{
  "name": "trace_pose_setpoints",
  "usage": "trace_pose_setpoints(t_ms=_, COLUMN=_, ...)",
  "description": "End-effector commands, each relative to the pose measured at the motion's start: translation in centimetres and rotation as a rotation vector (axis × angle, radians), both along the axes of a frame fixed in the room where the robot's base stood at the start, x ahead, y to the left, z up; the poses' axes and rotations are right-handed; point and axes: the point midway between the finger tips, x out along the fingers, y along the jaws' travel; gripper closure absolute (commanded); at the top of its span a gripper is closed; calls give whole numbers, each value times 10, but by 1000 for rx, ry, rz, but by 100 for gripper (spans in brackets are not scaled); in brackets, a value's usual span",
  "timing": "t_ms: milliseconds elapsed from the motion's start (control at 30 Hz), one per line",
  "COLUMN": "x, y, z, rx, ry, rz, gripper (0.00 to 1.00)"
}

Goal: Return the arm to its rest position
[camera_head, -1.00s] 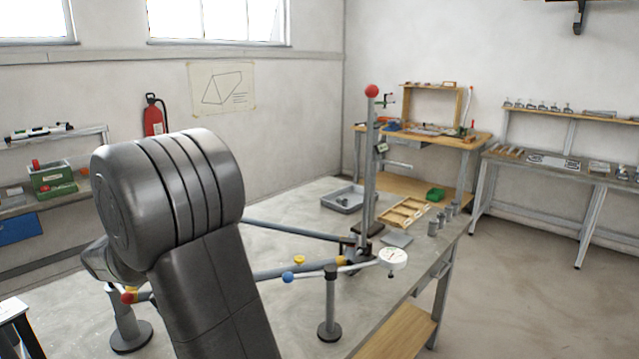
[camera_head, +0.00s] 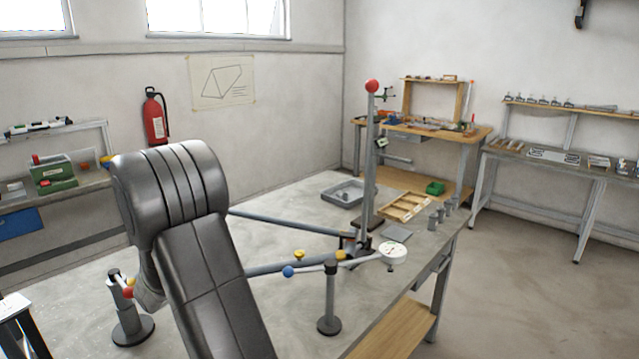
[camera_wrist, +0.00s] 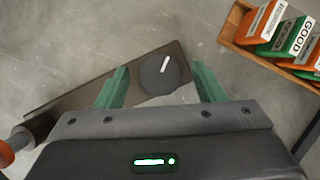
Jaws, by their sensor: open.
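My arm (camera_head: 205,270) rises bent in the left foreground of the head view, over the frame jig's left part; its gripper end is hidden there. In the wrist view my gripper (camera_wrist: 162,86) is open, its two green fingers apart with nothing held. A dark round knob with a white mark (camera_wrist: 160,73) on a dark flat plate (camera_wrist: 75,97) shows beyond and between the fingertips. I cannot tell how far below them it is.
The jig's tall post with a red ball (camera_head: 370,150) and a round dial gauge (camera_head: 394,252) stand to the right of my arm. A wooden box of orange and green labelled pieces (camera_wrist: 262,62) is at the wrist view's upper right. The right floor is clear.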

Motion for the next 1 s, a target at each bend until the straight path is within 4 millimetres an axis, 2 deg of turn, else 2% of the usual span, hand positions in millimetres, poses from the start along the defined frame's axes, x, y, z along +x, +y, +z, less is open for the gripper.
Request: trace_pose_setpoints(t_ms=1000, x=5, y=-6, z=0, rx=2, ry=0, rz=-1241, gripper=37)
